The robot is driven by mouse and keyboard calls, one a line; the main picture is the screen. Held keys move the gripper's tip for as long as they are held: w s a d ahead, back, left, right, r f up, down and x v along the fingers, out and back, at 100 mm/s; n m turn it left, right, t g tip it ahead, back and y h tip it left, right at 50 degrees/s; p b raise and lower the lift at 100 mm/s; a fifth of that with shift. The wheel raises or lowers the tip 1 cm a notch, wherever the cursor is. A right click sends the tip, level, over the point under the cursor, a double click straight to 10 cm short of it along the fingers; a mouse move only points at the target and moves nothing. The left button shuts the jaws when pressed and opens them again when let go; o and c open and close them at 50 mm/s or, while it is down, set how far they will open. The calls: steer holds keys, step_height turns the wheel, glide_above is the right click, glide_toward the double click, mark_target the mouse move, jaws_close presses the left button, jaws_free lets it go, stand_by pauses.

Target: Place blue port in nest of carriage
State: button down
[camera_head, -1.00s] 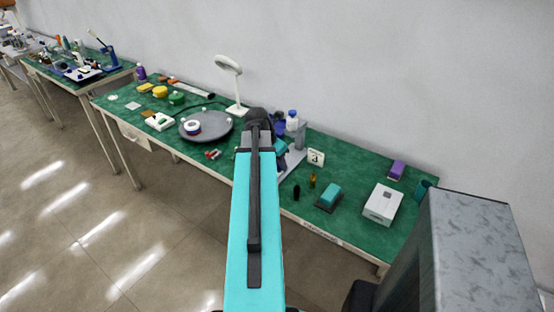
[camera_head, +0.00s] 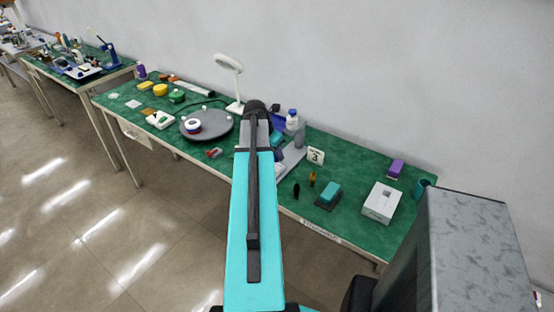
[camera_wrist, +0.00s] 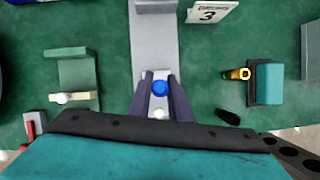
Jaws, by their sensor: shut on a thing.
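In the wrist view, my gripper (camera_wrist: 159,98) has its two dark fingers closed around the blue port (camera_wrist: 160,88), which shows as a round blue top between the fingertips. A small white round part (camera_wrist: 160,113) shows just below it. The fingers are over the near part of a long grey plate (camera_wrist: 154,50). A green block with a cream bar (camera_wrist: 73,75) stands to the left, apart from the gripper. I cannot tell for certain which part is the carriage or its nest. In the head view, my arm hides the gripper and the port.
The number 3 sign (camera_head: 316,156) stands right of the plate. A teal-topped block (camera_head: 329,192), a white box (camera_head: 381,202) and a purple block (camera_head: 396,167) are farther right. A grey round tray (camera_head: 213,124) and a white lamp (camera_head: 232,78) are left. Green table (camera_head: 350,165) shows between them.

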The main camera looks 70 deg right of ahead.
mark_target(276, 159)
steer(key=shift+f+p, duration=0.6)
steer(key=shift+f, duration=1.1)
steer(key=shift+f, duration=0.1)
steer(key=c, duration=1.6)
jaws_free()
steer(key=shift+r, duration=0.2)
steer(key=shift+b+v, duration=1.1)
steer(key=shift+v, duration=4.8)
steer(key=shift+a, duration=0.1)
